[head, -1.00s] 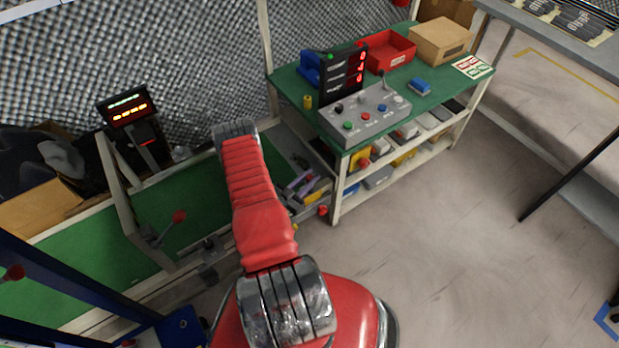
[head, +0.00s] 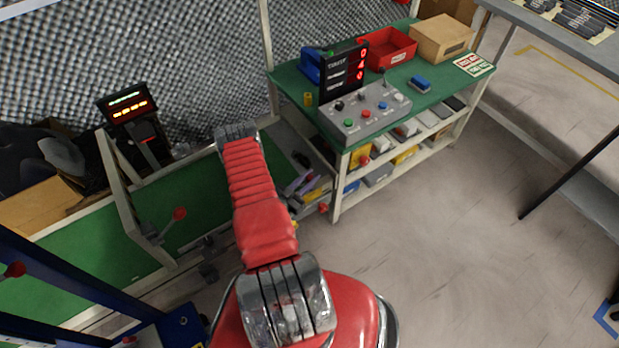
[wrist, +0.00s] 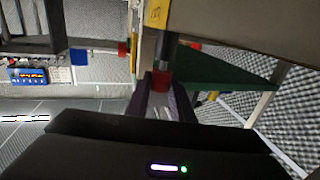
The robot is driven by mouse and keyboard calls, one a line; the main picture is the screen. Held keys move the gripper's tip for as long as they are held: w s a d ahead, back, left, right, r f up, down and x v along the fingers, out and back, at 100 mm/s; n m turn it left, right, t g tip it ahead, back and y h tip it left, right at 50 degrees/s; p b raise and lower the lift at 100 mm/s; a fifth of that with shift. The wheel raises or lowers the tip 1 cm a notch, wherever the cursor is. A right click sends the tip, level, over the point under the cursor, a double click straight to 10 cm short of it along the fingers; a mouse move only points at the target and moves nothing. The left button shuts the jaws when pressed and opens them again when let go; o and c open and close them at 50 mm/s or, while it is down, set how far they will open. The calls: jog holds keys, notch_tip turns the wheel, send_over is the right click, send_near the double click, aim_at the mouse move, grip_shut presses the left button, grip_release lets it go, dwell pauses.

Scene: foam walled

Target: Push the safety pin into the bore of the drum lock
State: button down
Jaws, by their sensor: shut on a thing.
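In the wrist view my gripper (wrist: 162,88) is shut on a small piece with a red end (wrist: 160,80), which I take to be the safety pin. A dark round shaft (wrist: 170,48) lies in line beyond the red end, close to a grey-brown beam; whether it belongs to the pin or the lock I cannot tell. I cannot make out the drum lock or its bore for certain, nor whether the pin touches it. In the head view my red arm hides the gripper's fingers and the pin.
A green-topped bench (head: 437,96) carries a grey button box (head: 365,112), a red bin (head: 388,47) and a cardboard box (head: 441,38). Open floor lies right.

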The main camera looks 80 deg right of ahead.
jog(key=c, duration=1.5)
grip_release()
jog(key=shift+o, duration=0.2)
jog(key=v, duration=1.3)
jog(key=shift+w+a, duration=0.2)
jog(key=shift+a, duration=0.15)
jog(key=shift+s+f, duration=0.1)
jog(key=shift+s, duration=0.05)
